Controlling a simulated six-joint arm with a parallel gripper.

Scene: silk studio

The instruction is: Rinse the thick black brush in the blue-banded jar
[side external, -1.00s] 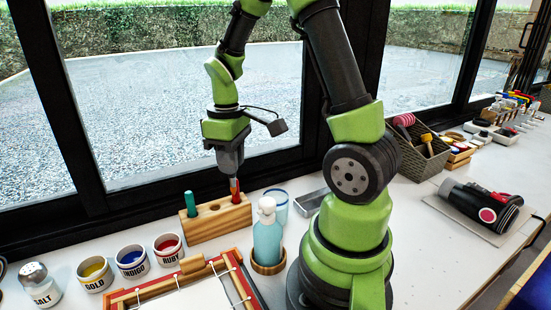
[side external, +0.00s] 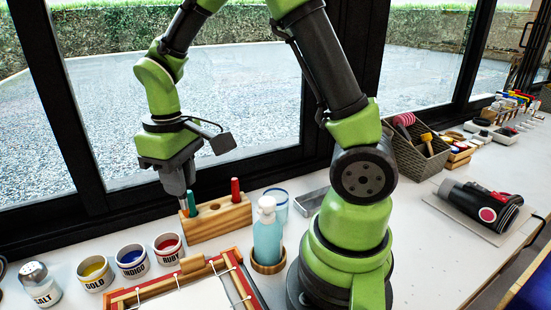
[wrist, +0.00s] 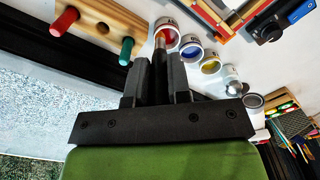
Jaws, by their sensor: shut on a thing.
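My gripper (wrist: 159,82) is shut on the thick black brush (wrist: 159,58), whose dark shaft and coppery ferrule show between the fingers in the wrist view. In the side view my gripper (side external: 184,197) is low by the left end of the wooden brush rack (side external: 218,222), and the brush is mostly hidden there. The rack holds a green handle (side external: 191,204) at left and a red handle (side external: 235,191) at right, with an empty hole between them. The blue-banded jar (side external: 280,201) stands right of the rack, partly behind the pump bottle; its inside is not visible.
The blue pump bottle (side external: 267,238) stands in front of the jar. A grey metal tray (side external: 312,202) lies to the jar's right. Paint pots, including rust (side external: 168,249) and indigo (side external: 131,261), stand front left, near the red-framed screen (side external: 241,284). The window is close behind the rack.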

